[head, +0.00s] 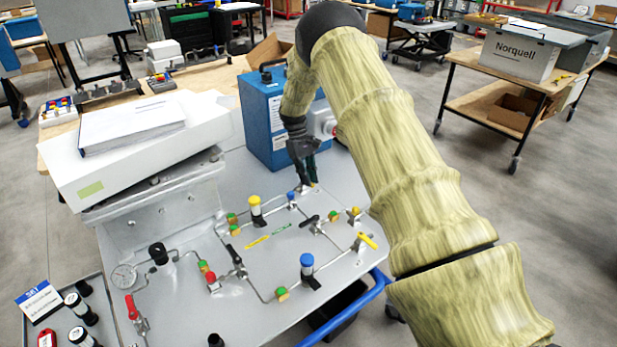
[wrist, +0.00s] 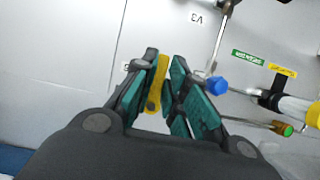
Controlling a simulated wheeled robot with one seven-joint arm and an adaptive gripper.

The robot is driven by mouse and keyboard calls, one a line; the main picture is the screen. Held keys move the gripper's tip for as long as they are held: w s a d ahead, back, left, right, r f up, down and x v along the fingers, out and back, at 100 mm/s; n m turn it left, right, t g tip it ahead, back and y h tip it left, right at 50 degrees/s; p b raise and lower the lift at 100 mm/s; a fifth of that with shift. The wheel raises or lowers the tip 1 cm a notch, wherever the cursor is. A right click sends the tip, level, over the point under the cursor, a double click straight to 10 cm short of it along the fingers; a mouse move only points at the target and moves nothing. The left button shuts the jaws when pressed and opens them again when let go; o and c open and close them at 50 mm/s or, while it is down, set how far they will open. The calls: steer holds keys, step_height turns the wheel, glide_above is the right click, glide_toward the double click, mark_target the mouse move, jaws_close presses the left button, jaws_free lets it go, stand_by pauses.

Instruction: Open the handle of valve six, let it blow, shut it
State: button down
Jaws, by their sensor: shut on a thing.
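My gripper (head: 309,178) reaches down to the far edge of the grey panel (head: 185,262), in front of the blue box. In the wrist view my gripper (wrist: 165,88) has its teal-padded fingers closed on a yellow valve handle (wrist: 156,84), one pad on each side. The handle points roughly along the fingers. A label beside it is partly hidden by the left finger, so I cannot read which valve it is. A "V3" label (wrist: 197,18) shows upside down further up. The valve body is hidden by the gripper.
A blue knob (wrist: 217,85) sits close to the right finger. A yellow-capped cylinder (head: 255,207) and a blue-capped one (head: 307,266) rise from the panel. The blue box (head: 262,117) stands close behind my gripper. A white binder (head: 132,125) lies at the left.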

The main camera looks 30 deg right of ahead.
steer(key=shift+w, duration=0.1)
steer(key=c, duration=1.4)
jaws_free()
steer(key=shift+c, duration=0.2)
steer(key=v, duration=1.2)
